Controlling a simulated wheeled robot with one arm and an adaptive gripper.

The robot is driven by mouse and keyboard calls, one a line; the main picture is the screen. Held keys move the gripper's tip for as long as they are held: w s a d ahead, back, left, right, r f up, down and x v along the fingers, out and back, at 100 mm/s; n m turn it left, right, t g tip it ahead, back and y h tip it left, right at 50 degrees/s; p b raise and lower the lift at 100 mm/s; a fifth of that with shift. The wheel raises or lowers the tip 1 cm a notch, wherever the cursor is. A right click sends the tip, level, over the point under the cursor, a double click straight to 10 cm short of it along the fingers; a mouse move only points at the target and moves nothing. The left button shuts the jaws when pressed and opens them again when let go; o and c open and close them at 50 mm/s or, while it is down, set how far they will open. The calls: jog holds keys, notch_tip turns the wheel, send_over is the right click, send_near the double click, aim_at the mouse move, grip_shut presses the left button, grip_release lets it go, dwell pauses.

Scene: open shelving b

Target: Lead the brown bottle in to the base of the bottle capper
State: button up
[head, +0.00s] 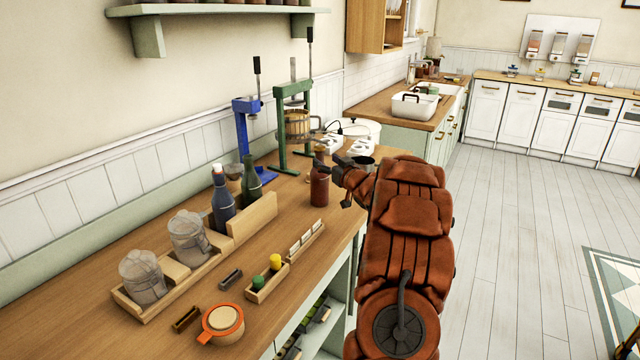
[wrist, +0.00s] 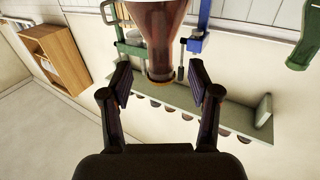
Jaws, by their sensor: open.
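The brown bottle (head: 319,186) stands upright on the wooden bench near its front edge. In the wrist view, which is upside down, its neck end (wrist: 158,60) shows between the fingertips, with a gap on both sides. My gripper (head: 343,178) is open just right of the bottle in the head view; its two fingers also show in the wrist view (wrist: 160,72). A blue lever stand (head: 241,128), which looks like the bottle capper, stands at the back against the wall, left of and behind the bottle.
A green press (head: 281,125) with a wooden basket (head: 297,123) stands right of the blue stand. A wooden rack (head: 252,217) with dark bottles and glass jars is at left. A small box (head: 267,282) and an orange-rimmed jar (head: 223,322) lie in front. Bench between bottle and rack is partly clear.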

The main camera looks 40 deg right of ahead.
aim_at(322, 157)
jog(key=p+x, duration=0.1)
jog(key=x, duration=0.2)
jog(key=shift+w+r, duration=0.2)
jog(key=shift+w, duration=0.15)
jog(key=shift+w+d+f+p, duration=0.15)
jog(key=shift+w+p, duration=0.15)
jog(key=shift+w, duration=0.25)
jog(key=shift+c, duration=0.4)
grip_shut()
